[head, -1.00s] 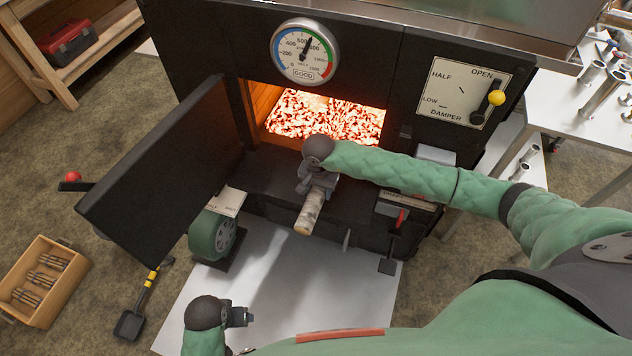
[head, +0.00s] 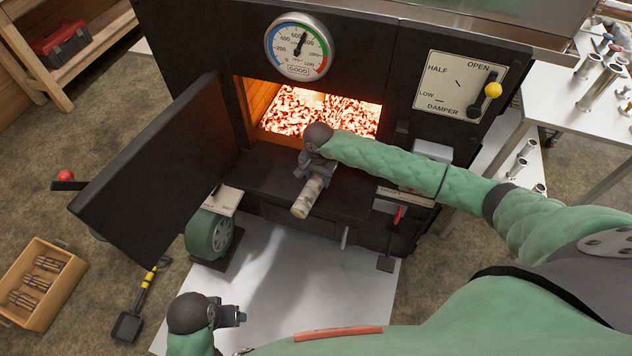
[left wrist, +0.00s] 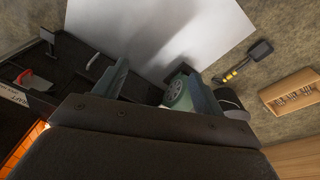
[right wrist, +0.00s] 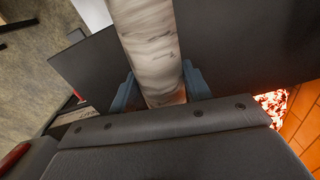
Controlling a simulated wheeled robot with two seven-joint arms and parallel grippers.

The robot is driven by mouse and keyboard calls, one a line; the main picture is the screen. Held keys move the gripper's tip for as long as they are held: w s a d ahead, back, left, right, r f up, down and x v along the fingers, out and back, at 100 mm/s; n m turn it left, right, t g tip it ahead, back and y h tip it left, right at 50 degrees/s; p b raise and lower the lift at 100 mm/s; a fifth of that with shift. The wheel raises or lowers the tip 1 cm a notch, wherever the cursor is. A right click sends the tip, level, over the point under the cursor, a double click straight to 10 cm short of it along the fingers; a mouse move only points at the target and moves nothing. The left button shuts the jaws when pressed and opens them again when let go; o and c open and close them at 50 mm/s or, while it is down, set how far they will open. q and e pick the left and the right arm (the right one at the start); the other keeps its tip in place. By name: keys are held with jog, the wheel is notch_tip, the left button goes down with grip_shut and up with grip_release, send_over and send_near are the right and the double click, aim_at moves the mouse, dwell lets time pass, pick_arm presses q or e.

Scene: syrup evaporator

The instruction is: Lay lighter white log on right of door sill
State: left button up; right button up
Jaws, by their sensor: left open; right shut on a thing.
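The white log (head: 307,197) has pale birch-like bark with dark marks. My right gripper (head: 314,172) is shut on it, over the black door sill (head: 264,178) in front of the firebox opening. The log points out toward the front, and it also shows between the fingers in the right wrist view (right wrist: 152,45). I cannot tell whether the log touches the sill. My left gripper (head: 238,316) is open and empty, low over the pale floor sheet; its fingers show in the left wrist view (left wrist: 160,85).
The firebox (head: 320,110) glows with embers. Its black door (head: 165,165) stands open at the left. A green blower (head: 209,234) stands below the sill, and a red-handled lever (head: 397,217) is at the right. A shovel (head: 135,312) and wooden crate (head: 42,285) lie left.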

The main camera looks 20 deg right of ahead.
jog(key=shift+w+d+f+b, duration=0.25)
jog(key=shift+w+d+f, duration=0.1)
jog(key=shift+w, duration=0.15)
jog(key=shift+w+d+f+b, duration=0.2)
jog(key=shift+w+d+f, duration=0.1)
jog(key=shift+w, duration=0.2)
jog(key=shift+w+d+f+b, duration=0.15)
jog(key=shift+f+b, duration=0.1)
jog(key=shift+b, duration=0.1)
jog(key=shift+w+d+f+b, duration=0.25)
jog(key=shift+w+f+b, duration=0.1)
jog(key=shift+w+b, duration=0.15)
jog(key=shift+d+f, duration=0.1)
pick_arm(q)
jog(key=shift+d+r+t+h, duration=0.15)
jog(key=shift+d+t+h, duration=0.1)
jog(key=shift+d, duration=0.4)
jog(key=shift+d+r+t+h, duration=0.15)
jog(key=shift+d+t+h, duration=0.1)
jog(key=shift+d, duration=0.35)
pick_arm(e)
jog(key=shift+w, duration=0.1)
jog(key=o, duration=1.3)
pick_arm(q)
jog(key=shift+r, duration=0.1)
